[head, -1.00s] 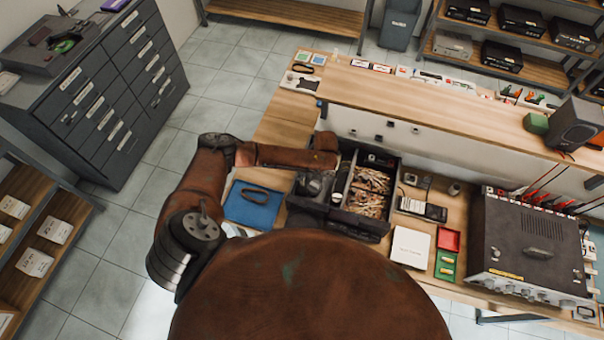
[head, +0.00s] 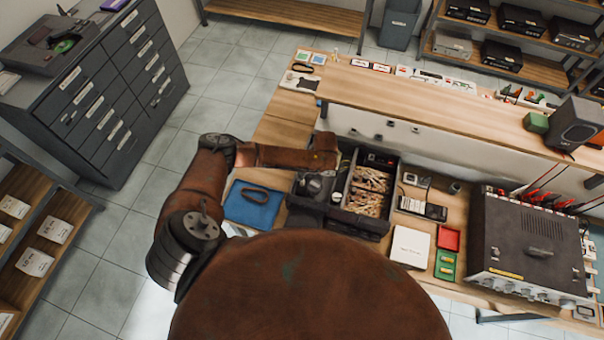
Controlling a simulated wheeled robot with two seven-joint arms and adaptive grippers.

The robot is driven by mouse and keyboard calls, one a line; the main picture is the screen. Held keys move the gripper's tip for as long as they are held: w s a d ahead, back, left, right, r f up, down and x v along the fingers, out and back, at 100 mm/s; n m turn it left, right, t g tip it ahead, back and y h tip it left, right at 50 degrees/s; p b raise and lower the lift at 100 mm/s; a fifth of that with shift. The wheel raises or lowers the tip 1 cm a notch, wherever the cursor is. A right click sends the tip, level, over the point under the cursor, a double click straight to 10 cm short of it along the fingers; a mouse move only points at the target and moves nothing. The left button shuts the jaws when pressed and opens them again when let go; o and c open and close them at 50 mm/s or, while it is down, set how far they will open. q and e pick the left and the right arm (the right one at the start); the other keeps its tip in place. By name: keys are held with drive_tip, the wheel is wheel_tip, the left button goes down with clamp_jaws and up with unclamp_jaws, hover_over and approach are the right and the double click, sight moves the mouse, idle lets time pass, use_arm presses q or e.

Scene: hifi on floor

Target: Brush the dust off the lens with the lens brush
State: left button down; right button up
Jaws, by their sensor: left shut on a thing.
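My left arm comes in from the left, and its wrist reaches over a dark box with compartments (head: 357,222). My left gripper (head: 316,180) is at the left compartment, small and dark against dark things. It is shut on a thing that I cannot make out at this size. A dark rounded thing, possibly the lens, shows there, but I cannot separate it clearly from the gripper. I cannot pick out the lens brush or any dust. My right gripper is not in view.
The box's right compartment holds many light wooden pieces (head: 368,192). A blue cloth (head: 250,212) with a dark loop lies left of the box. A white box (head: 410,246), red tray (head: 449,238), green tray (head: 445,266) and large grey device (head: 530,248) stand at right. A raised shelf (head: 440,108) runs behind.

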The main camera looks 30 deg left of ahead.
use_arm(q)
drive_tip(key=shift+w+a+b, duration=0.2)
drive_tip(key=shift+w+b, duration=0.1)
drive_tip(key=shift+w, duration=0.6)
drive_tip(key=shift+r+p, duration=0.25)
drive_tip(key=shift+p, duration=0.25)
idle(0.4)
drive_tip(key=shift+s+p, duration=0.15)
drive_tip(key=shift+p, duration=0.3)
drive_tip(key=shift+f, duration=0.25)
idle(1.3)
drive_tip(key=shift+s+d+p, duration=0.25)
drive_tip(key=shift+s+p, duration=0.6)
idle(0.4)
drive_tip(key=shift+r, duration=0.2)
drive_tip(key=shift+w, duration=0.1)
idle(0.7)
drive_tip(key=shift+f, duration=0.2)
idle(1.0)
drive_tip(key=shift+w+a+b, duration=0.2)
drive_tip(key=shift+w+b, duration=0.15)
drive_tip(key=shift+w, duration=0.4)
